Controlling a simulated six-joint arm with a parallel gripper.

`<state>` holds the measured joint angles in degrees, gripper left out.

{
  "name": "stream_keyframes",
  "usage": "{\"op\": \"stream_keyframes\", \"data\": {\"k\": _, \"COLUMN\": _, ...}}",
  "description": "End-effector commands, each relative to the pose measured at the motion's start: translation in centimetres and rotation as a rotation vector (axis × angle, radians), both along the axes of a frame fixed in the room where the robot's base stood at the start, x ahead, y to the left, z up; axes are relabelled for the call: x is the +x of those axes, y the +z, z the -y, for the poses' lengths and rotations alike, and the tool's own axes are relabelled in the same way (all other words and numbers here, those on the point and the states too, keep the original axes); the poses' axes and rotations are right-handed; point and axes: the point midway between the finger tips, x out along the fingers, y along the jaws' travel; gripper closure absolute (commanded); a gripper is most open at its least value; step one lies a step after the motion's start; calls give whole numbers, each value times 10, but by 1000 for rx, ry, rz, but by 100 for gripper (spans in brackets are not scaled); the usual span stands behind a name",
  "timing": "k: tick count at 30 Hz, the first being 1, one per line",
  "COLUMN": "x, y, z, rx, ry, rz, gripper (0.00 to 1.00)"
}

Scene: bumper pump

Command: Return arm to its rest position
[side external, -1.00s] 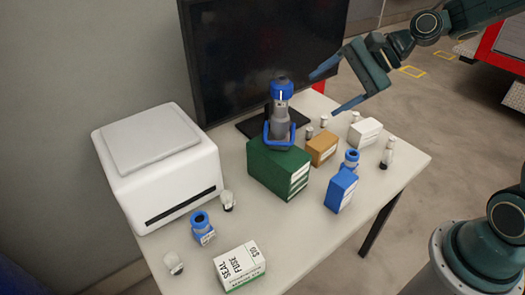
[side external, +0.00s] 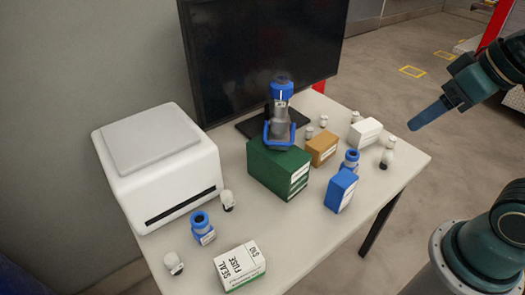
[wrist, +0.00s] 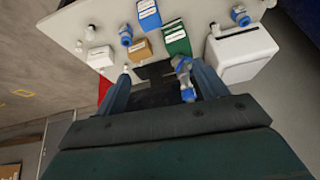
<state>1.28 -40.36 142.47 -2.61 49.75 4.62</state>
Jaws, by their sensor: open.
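My gripper (side external: 430,115) is at the right of the side view, raised beyond the table's right edge and apart from everything on it. One blue finger shows clearly there. In the wrist view the two fingers (wrist: 160,88) are spread apart with nothing held between them. A blue and grey pump-like device (side external: 280,115) stands upright on a green box (side external: 270,168) on the table (side external: 300,238). In the wrist view the device (wrist: 184,78) appears near the right finger, in the background.
A black monitor (side external: 260,50) and a white printer-like box (side external: 155,165) stand at the back and left. A brown box (side external: 322,147), white box (side external: 364,132), blue box (side external: 341,189), blue fittings and small bottles occupy the table. The space around my gripper is free.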

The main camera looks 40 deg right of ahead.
Motion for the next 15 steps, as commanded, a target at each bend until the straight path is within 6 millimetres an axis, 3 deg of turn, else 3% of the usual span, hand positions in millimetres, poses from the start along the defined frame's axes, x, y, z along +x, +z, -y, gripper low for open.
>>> {"op": "stream_keyframes", "data": {"k": 5, "x": -12, "y": 0, "z": 4, "rx": -45, "ry": 45, "rz": 1, "gripper": 28}}
{"op": "stream_keyframes", "data": {"k": 15, "x": -12, "y": 0, "z": 4, "rx": -48, "ry": 50, "rz": 0, "gripper": 28}}
